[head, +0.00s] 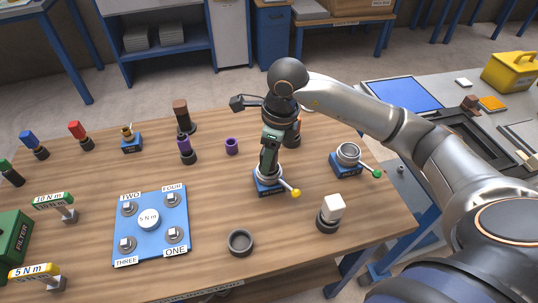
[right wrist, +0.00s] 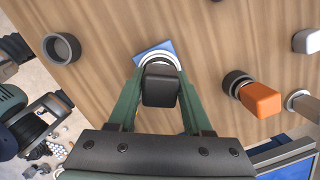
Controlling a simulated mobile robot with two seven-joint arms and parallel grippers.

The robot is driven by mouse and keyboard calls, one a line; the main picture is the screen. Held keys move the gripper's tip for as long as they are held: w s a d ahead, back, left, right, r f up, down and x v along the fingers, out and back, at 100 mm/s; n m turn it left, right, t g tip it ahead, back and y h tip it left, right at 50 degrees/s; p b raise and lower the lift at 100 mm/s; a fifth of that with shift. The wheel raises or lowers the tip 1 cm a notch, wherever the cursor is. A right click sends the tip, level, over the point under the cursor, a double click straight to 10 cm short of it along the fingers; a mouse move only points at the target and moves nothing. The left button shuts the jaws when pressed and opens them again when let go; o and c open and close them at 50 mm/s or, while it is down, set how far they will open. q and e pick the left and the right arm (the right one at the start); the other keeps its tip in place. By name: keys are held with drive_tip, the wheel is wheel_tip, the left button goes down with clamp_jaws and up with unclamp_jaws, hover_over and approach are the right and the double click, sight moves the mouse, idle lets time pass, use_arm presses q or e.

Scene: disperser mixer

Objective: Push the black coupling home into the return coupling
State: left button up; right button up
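My right gripper (head: 268,165) points down over a silver socket on a blue base (head: 268,187) with a yellow-knobbed lever. In the right wrist view it is shut on the black coupling (right wrist: 161,86), a dark block between its two green fingers. The coupling lines up with the silver ring (right wrist: 160,60) beyond it; whether it is fully seated is hidden. A second silver socket on a blue base, with a green-knobbed lever (head: 347,155), stands empty to the right. I cannot read which one is the return coupling. My left gripper is not in view.
A white-topped fitting (head: 332,212) and an open dark ring (head: 240,242) stand nearer the front edge. An orange-topped fitting (right wrist: 259,98) stands close beside the gripper. A blue numbered plate (head: 150,250) lies left. Purple, brown, red and blue fittings stand farther left and back.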

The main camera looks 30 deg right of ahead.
sight(277, 167)
drive_tip(key=o, duration=0.5)
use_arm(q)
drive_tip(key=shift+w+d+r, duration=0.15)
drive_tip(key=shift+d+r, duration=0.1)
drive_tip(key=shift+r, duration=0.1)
use_arm(e)
wheel_tip(277, 167, up, 12)
drive_tip(key=s+d, duration=0.1)
drive_tip(key=shift+s+d+r, duration=0.15)
drive_tip(key=shift+r, duration=0.1)
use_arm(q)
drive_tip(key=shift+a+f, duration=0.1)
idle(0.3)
